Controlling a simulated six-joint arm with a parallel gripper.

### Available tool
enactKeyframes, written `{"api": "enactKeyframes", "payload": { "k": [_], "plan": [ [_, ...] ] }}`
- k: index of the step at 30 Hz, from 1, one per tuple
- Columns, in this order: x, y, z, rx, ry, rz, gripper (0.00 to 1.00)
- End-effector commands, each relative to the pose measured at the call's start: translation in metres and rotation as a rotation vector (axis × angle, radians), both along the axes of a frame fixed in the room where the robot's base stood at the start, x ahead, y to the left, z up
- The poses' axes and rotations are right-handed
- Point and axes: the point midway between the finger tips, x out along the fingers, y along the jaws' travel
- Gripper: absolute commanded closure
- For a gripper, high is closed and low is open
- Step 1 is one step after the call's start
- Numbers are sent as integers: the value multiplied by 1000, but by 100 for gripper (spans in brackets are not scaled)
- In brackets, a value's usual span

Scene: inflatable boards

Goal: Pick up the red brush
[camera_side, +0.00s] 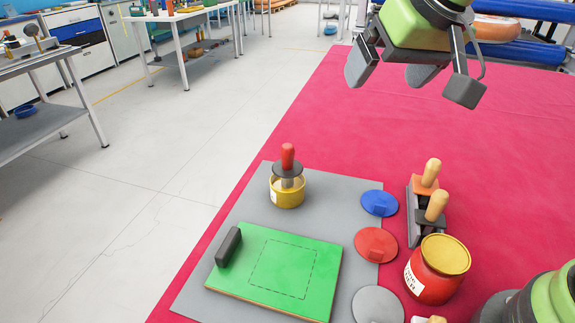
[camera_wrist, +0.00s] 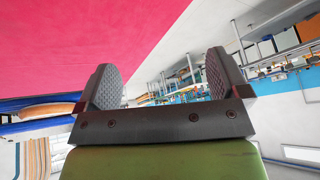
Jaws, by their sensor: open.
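The red brush (camera_side: 288,156) stands upright in a yellow pot (camera_side: 287,192), its red handle upward and a dark round collar below the handle. Its lower end is hidden inside the pot. The pot is on the far part of a grey mat (camera_side: 330,185). My gripper (camera_side: 412,80) is open and empty, raised above the red surface, up and to the right of the brush. In the wrist view my gripper (camera_wrist: 165,82) shows two textured pads wide apart with nothing between them. The brush is not visible in the wrist view.
A green board (camera_side: 283,272) with a dashed square and a black block (camera_side: 229,247) lies nearer. Blue (camera_side: 379,203), red (camera_side: 376,245) and grey (camera_side: 377,305) discs, wooden-handled tools (camera_side: 432,172) and a red can (camera_side: 435,280) stand right. The far red surface is clear.

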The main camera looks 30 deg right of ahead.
Motion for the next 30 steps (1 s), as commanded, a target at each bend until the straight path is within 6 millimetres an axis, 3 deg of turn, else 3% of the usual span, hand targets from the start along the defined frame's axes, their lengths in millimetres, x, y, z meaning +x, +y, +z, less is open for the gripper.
{"api": "enactKeyframes", "payload": {
  "k": [3,6,12,22,30],
  "plan": [
    [38,29,-37,-49,13,60,7],
    [60,51,-66,-77,12,106,7],
    [79,78,-105,-101,11,163,7],
    [100,82,-145,-106,12,171,7],
    [113,80,-165,-105,12,171,7]
  ]
}}
